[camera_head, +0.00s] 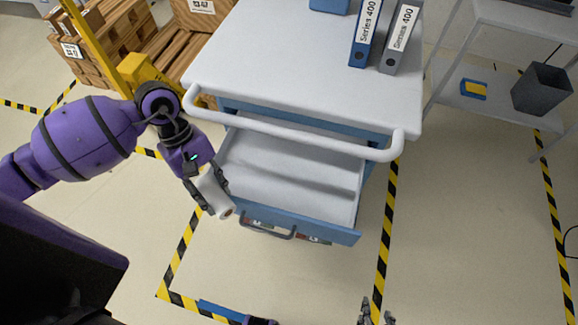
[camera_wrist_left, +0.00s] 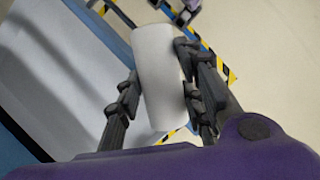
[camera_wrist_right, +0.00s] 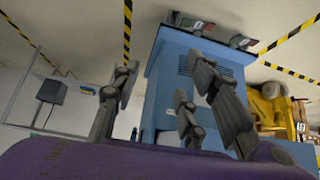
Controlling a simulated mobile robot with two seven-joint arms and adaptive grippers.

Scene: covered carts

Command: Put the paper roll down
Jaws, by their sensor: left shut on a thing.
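My left gripper (camera_head: 209,191) is shut on a white paper roll (camera_head: 216,195). The roll is tilted and shows at the left front corner of the open drawer (camera_head: 290,190); its exact height over the drawer edge is hard to tell. In the left wrist view the roll (camera_wrist_left: 158,75) sits between the two fingers, with the drawer to its left. The drawer looks empty inside. My right gripper (camera_wrist_right: 165,80) is open and empty in the right wrist view. In the head view only its fingertips (camera_head: 376,314) show at the bottom edge.
The cart top (camera_head: 300,65) has a handle bar (camera_head: 290,132) above the drawer. Two binders, blue (camera_head: 364,35) and grey (camera_head: 400,40), stand on it. A shelf with a dark bin (camera_head: 541,88) is at right. Boxes and a yellow pallet truck (camera_head: 140,70) are at left.

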